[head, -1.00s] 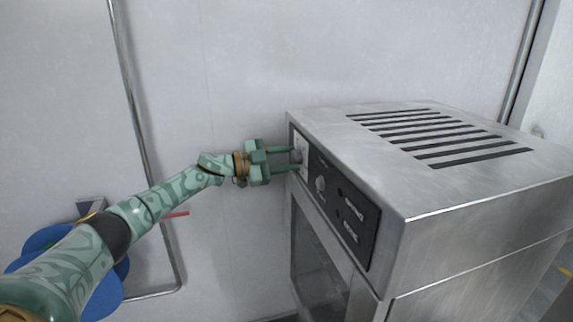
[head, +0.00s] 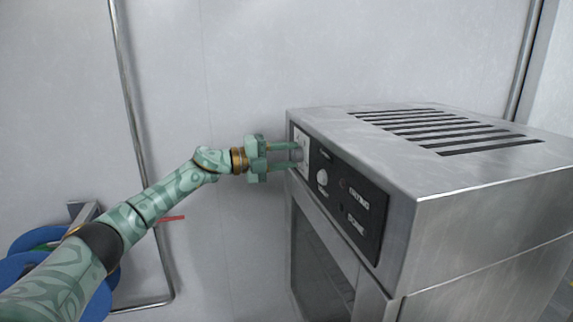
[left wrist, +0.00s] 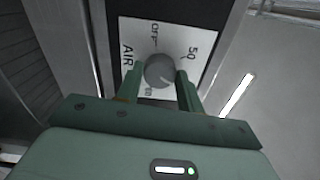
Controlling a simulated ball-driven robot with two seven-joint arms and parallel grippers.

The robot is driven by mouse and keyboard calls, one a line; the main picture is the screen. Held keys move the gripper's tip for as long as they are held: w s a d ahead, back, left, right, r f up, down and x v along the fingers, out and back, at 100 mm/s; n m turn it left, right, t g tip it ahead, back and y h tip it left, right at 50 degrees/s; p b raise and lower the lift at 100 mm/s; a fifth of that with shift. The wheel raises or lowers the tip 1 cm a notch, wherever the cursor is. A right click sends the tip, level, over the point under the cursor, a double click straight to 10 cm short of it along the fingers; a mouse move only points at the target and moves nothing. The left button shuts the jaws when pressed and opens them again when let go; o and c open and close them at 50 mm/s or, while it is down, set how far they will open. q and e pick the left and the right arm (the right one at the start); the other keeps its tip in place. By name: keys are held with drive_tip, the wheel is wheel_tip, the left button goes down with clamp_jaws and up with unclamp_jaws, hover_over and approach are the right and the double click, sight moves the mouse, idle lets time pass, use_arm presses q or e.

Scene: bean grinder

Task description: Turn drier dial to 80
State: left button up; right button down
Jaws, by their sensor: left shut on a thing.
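The drier (head: 460,215) is a metal cabinet at the right of the head view, with a white dial plate (head: 302,143) at the far end of its front panel. The round grey dial (left wrist: 159,71) shows in the left wrist view. Its plate reads OFF at the top, 50 at the right and AIR at the left; a mark at the bottom is partly hidden. My left gripper (head: 299,155) reaches in from the left. Its green fingers (left wrist: 160,77) are shut on the dial, one on each side. The dial's exact setting is unclear. My right gripper is out of view.
The drier's glass door (head: 322,270) is below. A grey wall (head: 230,60) with a thin pipe (head: 128,95) stands behind my arm.

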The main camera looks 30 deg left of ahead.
use_arm(q)
drive_tip(key=m+b, duration=0.1)
drive_tip(key=m, duration=0.1)
drive_tip(key=m+b, duration=0.1)
drive_tip(key=shift+f+m+b, duration=0.25)
drive_tip(key=shift+m+b, duration=0.05)
drive_tip(key=shift+m, duration=0.1)
drive_tip(key=m+b, duration=0.3)
drive_tip(key=m, duration=0.1)
drive_tip(key=m+b, duration=0.3)
drive_tip(key=m, duration=0.1)
drive_tip(key=shift+m, duration=0.3)
drive_tip(key=shift+r+m+b, duration=0.1)
drive_tip(key=shift+m+b, duration=0.65)
drive_tip(key=shift+m, duration=0.65)
drive_tip(key=o, duration=1)
drive_tip(key=shift+r, duration=0.1)
drive_tip(key=shift+s, duration=0.1)
